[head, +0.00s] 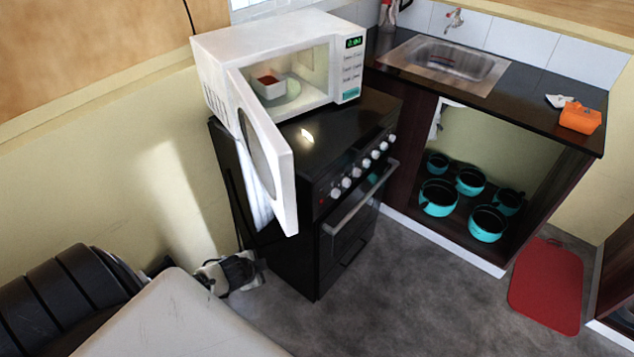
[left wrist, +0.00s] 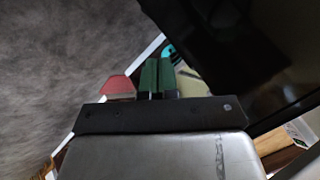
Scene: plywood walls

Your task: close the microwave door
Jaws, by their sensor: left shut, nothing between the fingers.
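The white microwave (head: 275,45) stands on top of the black stove. Its door (head: 265,150) is wide open and swung out toward me, hanging past the stove's left front corner. Inside, a white bowl (head: 270,91) with red contents sits on the turntable. My left gripper (left wrist: 158,65) shows in the left wrist view with its green fingers together and nothing between them. In the head view, part of my left arm's end (head: 232,272) is low beside the stove's left side, below the door and apart from it; its fingers are not clear there. My right gripper is not in view.
The black stove (head: 345,245) has knobs and a handle at its front. To its right is a counter with a sink (head: 445,62) and an orange object (head: 580,117). Several turquoise pots (head: 439,198) stand on the shelf below. A red mat (head: 547,287) lies on the grey floor.

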